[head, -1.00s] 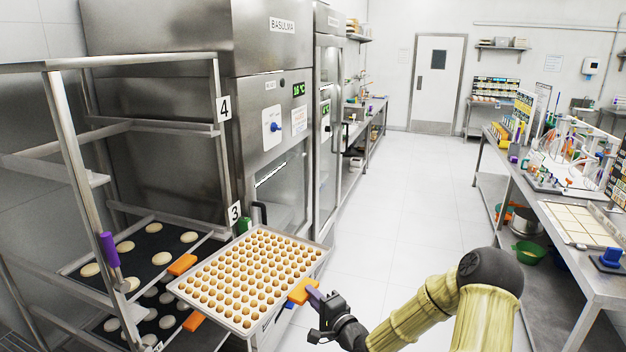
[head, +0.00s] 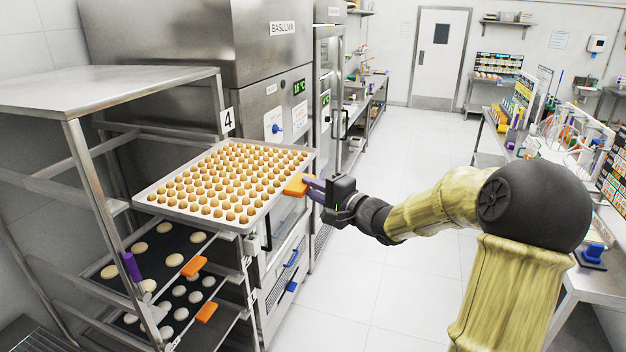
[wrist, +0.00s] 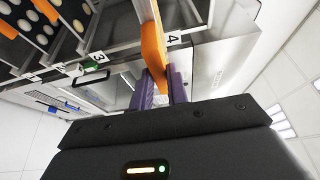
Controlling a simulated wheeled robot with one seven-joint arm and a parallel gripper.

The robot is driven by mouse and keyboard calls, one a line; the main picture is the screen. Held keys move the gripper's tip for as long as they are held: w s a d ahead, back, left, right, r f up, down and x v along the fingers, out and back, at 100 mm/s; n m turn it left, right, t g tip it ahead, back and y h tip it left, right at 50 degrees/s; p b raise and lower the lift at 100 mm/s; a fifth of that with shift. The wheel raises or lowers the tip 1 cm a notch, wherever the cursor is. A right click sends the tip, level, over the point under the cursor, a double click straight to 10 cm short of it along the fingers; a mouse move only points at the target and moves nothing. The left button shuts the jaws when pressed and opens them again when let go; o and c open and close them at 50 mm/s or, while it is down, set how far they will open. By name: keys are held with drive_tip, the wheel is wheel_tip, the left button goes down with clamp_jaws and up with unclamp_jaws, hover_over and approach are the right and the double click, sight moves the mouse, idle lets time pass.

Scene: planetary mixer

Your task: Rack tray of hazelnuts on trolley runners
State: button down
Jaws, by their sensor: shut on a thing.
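The hazelnut tray (head: 180,212) is a shallow metal tray filled with rows of round brown nuts. It looks roughly level at the open side of the trolley (head: 88,180), just below the label 4 (head: 228,122). Its left end overlaps the trolley frame in the head view; I cannot tell whether it touches any runner. My gripper (head: 317,189) is shut on the tray's orange handle (head: 297,185). In the wrist view, the purple fingers (wrist: 161,88) close around the handle (wrist: 153,50). The tray's underside is hidden.
Lower trolley levels hold dark trays of pale rounds with orange handles (head: 195,265). A purple handle (head: 132,267) is at the front post. A steel cabinet (head: 285,100) stands right behind the trolley. The floor aisle (head: 400,180) is clear; a cluttered bench is at right.

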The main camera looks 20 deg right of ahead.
sight(291, 181)
drive_tip(key=shift+w, duration=0.1)
drive_tip(key=shift+r+p, duration=0.1)
drive_tip(key=shift+p, duration=0.5)
drive_tip(key=shift+w+a, duration=0.8)
drive_tip(key=shift+a, duration=0.3)
drive_tip(key=shift+w+a, duration=0.8)
drive_tip(key=shift+a, duration=0.25)
drive_tip(key=shift+s, duration=0.1)
drive_tip(key=shift+s+p, duration=0.1)
drive_tip(key=shift+p, duration=0.35)
drive_tip(key=shift+a, duration=0.1)
drive_tip(key=shift+w+p, duration=0.2)
drive_tip(key=shift+p, duration=0.3)
